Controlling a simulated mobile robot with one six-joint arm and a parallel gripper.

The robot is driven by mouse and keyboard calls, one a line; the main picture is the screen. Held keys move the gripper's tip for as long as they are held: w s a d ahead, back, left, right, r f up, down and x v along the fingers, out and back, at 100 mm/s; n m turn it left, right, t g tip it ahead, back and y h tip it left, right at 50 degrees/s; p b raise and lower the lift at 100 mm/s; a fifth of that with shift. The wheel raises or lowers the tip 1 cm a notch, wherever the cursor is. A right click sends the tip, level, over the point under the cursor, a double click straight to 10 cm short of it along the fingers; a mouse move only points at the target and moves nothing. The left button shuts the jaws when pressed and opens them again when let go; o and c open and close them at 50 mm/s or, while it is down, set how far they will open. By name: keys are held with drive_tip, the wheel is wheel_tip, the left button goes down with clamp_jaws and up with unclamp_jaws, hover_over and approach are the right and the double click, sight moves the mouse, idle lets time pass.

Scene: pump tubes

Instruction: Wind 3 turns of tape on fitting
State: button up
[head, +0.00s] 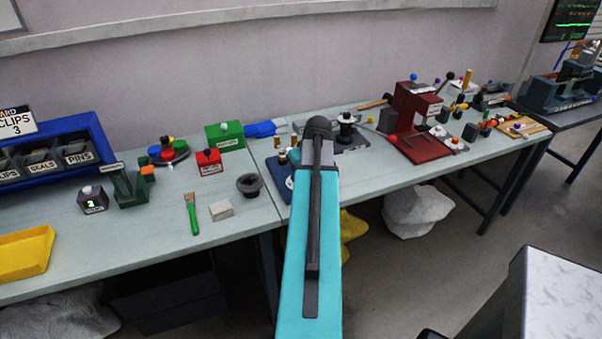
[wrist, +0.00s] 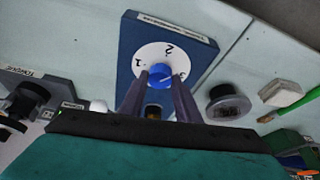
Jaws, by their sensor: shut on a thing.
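My gripper (wrist: 158,82) is shut on a small blue knob (wrist: 159,72), with one dark finger on each side of it. The knob stands at the middle of a white round dial (wrist: 181,61) marked with numerals, of which 1 and 2 can be read. The dial sits on a blue board (wrist: 133,42), which also shows in the head view (head: 273,184), partly behind my arm. In the head view my arm hides the gripper.
A dark flanged ring (head: 249,185), a pale block (head: 221,211) and a green-handled brush (head: 191,213) lie left of the board. A dark fixture (wrist: 45,88) stands left in the wrist view. A red station (head: 414,148) is farther right.

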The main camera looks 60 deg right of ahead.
drive_tip(key=shift+m, duration=0.5)
drive_tip(key=shift+a, duration=0.1)
drive_tip(key=shift+a+m+g+h+p, duration=0.1)
drive_tip(key=shift+m+g+h+p, duration=0.35)
drive_tip(key=shift+m, duration=1.15)
drive_tip(key=shift+h, duration=0.25)
drive_tip(key=shift+w+m, duration=0.1)
drive_tip(key=shift+m, duration=0.3)
drive_tip(key=shift+m+g+h, duration=0.3)
drive_tip(key=shift+m+g, duration=0.35)
drive_tip(key=shift+m, duration=0.75)
